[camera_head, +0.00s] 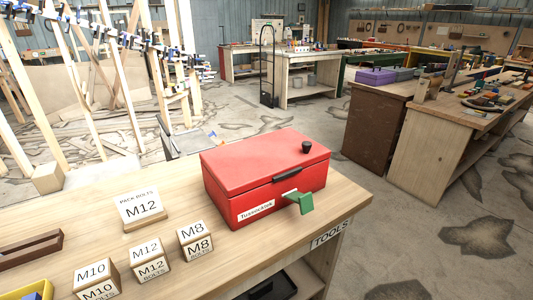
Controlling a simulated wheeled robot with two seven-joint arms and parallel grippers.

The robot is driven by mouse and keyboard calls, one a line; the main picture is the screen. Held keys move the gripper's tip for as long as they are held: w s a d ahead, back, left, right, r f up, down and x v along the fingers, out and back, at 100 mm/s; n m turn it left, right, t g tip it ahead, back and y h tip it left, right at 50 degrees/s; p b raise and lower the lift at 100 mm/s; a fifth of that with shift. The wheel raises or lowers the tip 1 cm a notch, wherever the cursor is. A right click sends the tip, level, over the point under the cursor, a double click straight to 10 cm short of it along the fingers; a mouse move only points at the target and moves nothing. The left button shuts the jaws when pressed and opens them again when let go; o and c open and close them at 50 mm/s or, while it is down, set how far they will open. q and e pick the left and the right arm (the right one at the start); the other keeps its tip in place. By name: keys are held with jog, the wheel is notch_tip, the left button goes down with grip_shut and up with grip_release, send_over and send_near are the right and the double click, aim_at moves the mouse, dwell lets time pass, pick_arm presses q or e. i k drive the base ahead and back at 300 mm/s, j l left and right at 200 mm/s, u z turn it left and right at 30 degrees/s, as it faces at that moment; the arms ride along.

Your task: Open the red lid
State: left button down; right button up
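A red box (248,200) with a red lid (265,160) stands near the right end of the wooden table. The lid is down, with a black knob (307,147) on top and a dark handle (300,172) along its front edge. A green latch-like piece (301,201) sticks out from the box front below the handle. A white label (256,211) is on the front. Neither of my grippers is in view.
The wooden table (200,264) also holds an M12 sign block (141,208), several labelled bolt blocks (194,241), a brown tray (30,251) and a yellow bin (32,289). Other workbenches (428,120) stand behind at right. The table's right edge is close to the box.

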aim_at(238, 168)
jog(key=i+l+u, duration=0.25)
jog(key=l+u, duration=0.15)
jog(key=l, duration=0.45)
jog(key=i+l+u, duration=0.1)
jog(key=l+u, duration=0.3)
jog(key=l, duration=0.5)
jog(key=l+u, duration=0.4)
jog(key=l, duration=0.55)
